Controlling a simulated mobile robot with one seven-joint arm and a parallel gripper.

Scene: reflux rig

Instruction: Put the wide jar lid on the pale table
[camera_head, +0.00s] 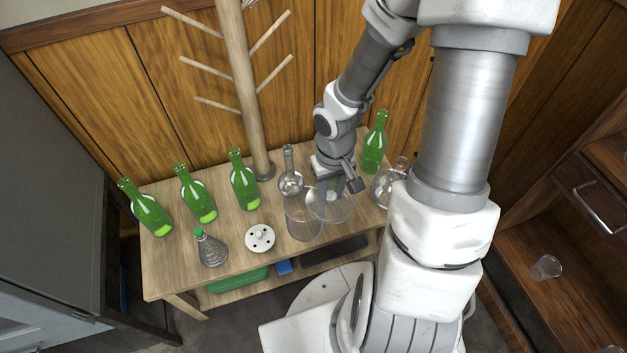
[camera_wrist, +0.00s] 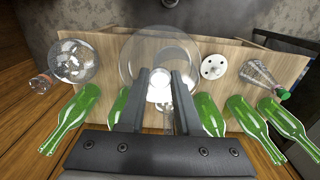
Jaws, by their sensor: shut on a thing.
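My gripper (camera_head: 337,187) is shut on the knob of the wide jar lid (camera_head: 332,211), a clear round glass disc. In the wrist view the lid (camera_wrist: 187,58) spreads out beyond the fingertips of my gripper (camera_wrist: 160,92), with its pale knob between them. The lid is over the pale table (camera_head: 163,262), a light wooden bench that also shows in the wrist view (camera_wrist: 110,45). A clear open glass jar (camera_head: 303,226) stands just left of the lid in the head view, partly overlapped by it. The gap beneath the lid is hard to judge.
Several green bottles (camera_head: 196,195) stand along the table. A white perforated disc (camera_head: 260,239) and a green-capped flask (camera_head: 211,250) are at the front left. Round flasks (camera_head: 290,182) stand beside the jar and at right (camera_head: 387,186). A wooden peg rack (camera_head: 240,80) rises behind.

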